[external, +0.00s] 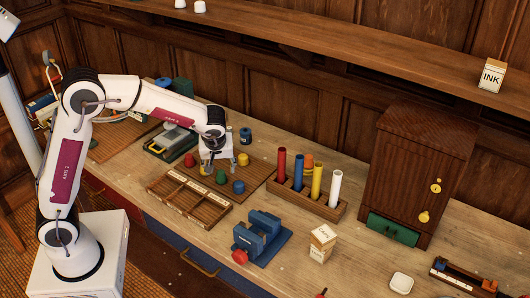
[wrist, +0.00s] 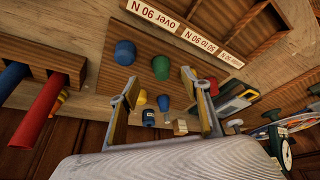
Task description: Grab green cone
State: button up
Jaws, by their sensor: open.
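The green cone (external: 220,177) stands on the brown board, below and slightly in front of my gripper (external: 218,167) in the external view. In the wrist view the green cone (wrist: 161,67) shows just beyond the gap between the spread fingertips of my gripper (wrist: 158,82). The fingers are open and nothing is between them. A blue cone (wrist: 125,52) stands to the left of the green one in the wrist view. A red cone (external: 190,160) and a yellow cone (external: 243,159) stand near the gripper.
A labelled wooden sorting tray (external: 190,198) lies in front of the board. A wooden rack (external: 325,207) with coloured tubes stands to the right. A blue vise-like device (external: 262,238) and a small white carton (external: 322,243) sit at the front. A wooden cabinet (external: 420,160) stands further right.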

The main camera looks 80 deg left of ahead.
aim_at(221, 176)
jog(key=shift+f, duration=0.1)
dwell(0.3)
jog(key=shift+x, duration=1.2)
jog(key=shift+a+f, duration=0.1)
jog(key=shift+x, duration=2.45)
jog(key=c, duration=1.2)
